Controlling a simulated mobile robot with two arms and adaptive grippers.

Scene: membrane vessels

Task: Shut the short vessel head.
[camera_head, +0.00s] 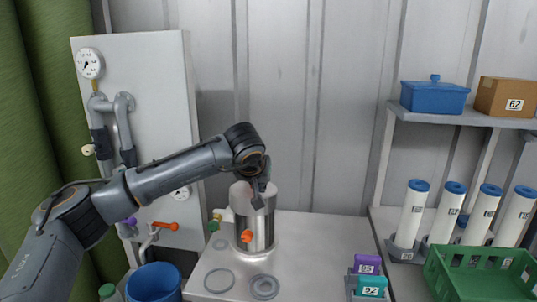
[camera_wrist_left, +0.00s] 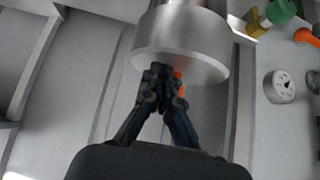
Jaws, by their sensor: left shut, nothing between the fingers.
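The short steel vessel (camera_head: 258,232) stands upright on the pale bench, with an orange knob (camera_head: 247,236) low on its front and a green-ended fitting at its left. Its head (camera_head: 240,194) is the paler, wider top part; it also shows as a broad metal collar in the left wrist view (camera_wrist_left: 190,62). Whether the head is fully seated I cannot tell. My left gripper (camera_head: 260,203) is shut and empty, pointing down in front of the head; in the left wrist view its fingertips (camera_wrist_left: 166,72) overlap the collar's edge. Contact is unclear. An orange part (camera_wrist_left: 179,76) shows behind the fingertips.
Grey rings (camera_head: 219,280) lie on the bench front, beside a blue bucket (camera_head: 153,284). A gauge panel (camera_head: 150,75) stands behind my left arm. At right are white tubes with blue caps (camera_head: 411,213), a green crate (camera_head: 447,287) and small boxes (camera_head: 368,265).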

